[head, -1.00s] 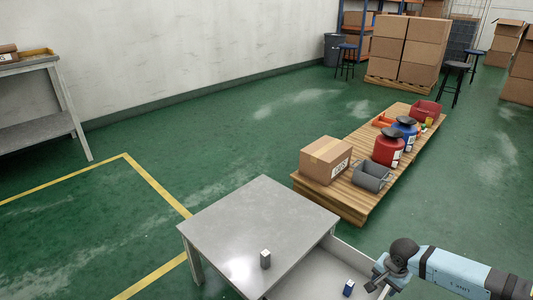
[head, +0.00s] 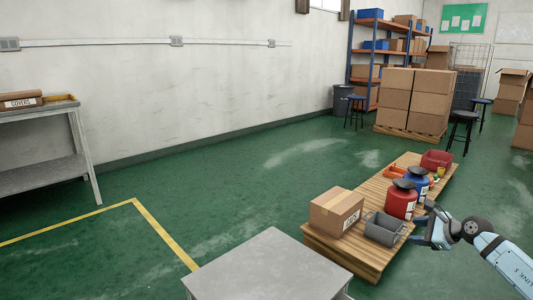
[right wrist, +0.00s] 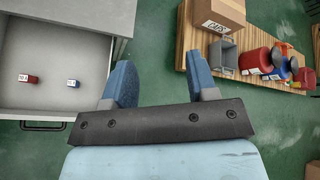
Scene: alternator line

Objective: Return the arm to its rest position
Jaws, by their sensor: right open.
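My right gripper (head: 420,226) is at the right of the head view, raised in front of the wooden pallet. In the right wrist view the two blue fingers of this gripper (right wrist: 160,75) stand wide apart with nothing between them. The right arm comes in from the lower right corner. My left arm and gripper are not in view. In the right wrist view an open drawer (right wrist: 80,110) lies at the left, apart from the fingers.
A grey table (head: 265,268) stands at the bottom centre. The pallet (head: 340,252) carries a cardboard box (head: 336,210), a grey bin (head: 384,230) and red and blue containers. A workbench (head: 40,178) stands at the left. Green floor between them is free.

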